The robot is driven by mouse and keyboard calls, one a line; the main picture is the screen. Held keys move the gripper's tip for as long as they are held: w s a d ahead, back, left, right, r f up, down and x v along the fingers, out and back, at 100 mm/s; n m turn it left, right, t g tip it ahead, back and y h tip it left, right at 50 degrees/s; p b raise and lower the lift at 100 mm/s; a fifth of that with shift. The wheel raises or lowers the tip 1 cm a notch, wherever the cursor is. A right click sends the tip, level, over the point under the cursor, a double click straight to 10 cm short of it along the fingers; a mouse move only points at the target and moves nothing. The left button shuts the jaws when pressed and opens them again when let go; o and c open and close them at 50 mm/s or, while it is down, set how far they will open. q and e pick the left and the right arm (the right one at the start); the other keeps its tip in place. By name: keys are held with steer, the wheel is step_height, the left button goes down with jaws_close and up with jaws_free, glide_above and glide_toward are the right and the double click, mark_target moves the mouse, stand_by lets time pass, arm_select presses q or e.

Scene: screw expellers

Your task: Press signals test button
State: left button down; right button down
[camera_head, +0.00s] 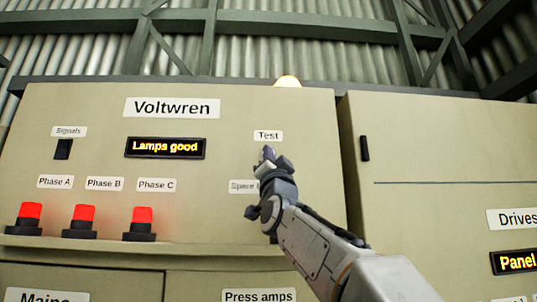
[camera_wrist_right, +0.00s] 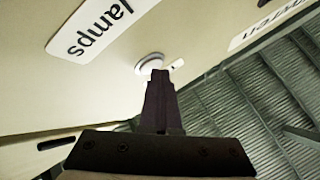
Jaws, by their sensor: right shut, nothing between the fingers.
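The tan Voltwren panel (camera_head: 60,110) has a small Test label (camera_head: 268,135) at its upper right. My right gripper (camera_head: 267,153) is shut and empty just below that label, hiding what is behind it. In the right wrist view a round whitish button (camera_wrist_right: 150,59) shows on the panel. The shut fingertips (camera_wrist_right: 158,74) overlap its edge in the picture; I cannot tell whether they touch it. A Signals label (camera_head: 69,131) stands above a black switch (camera_head: 63,149) at the upper left. The display (camera_head: 165,148) reads "Lamps good". My left gripper is not in view.
Three red lamps (camera_head: 141,217) on black bases stand out along the panel's lower left. A neighbouring cabinet (camera_head: 430,145) with a black handle (camera_head: 364,148) is at the right.

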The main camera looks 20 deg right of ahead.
steer(key=shift+s+a+b, duration=0.2)
steer(key=shift+s+b, duration=0.1)
steer(key=shift+s, duration=0.3)
steer(key=shift+s, duration=0.1)
steer(key=s, duration=0.2)
steer(key=s+a+b, duration=0.1)
steer(key=s, duration=0.1)
steer(key=shift+s+a, duration=0.15)
steer(key=shift+s, duration=0.2)
stand_by(0.6)
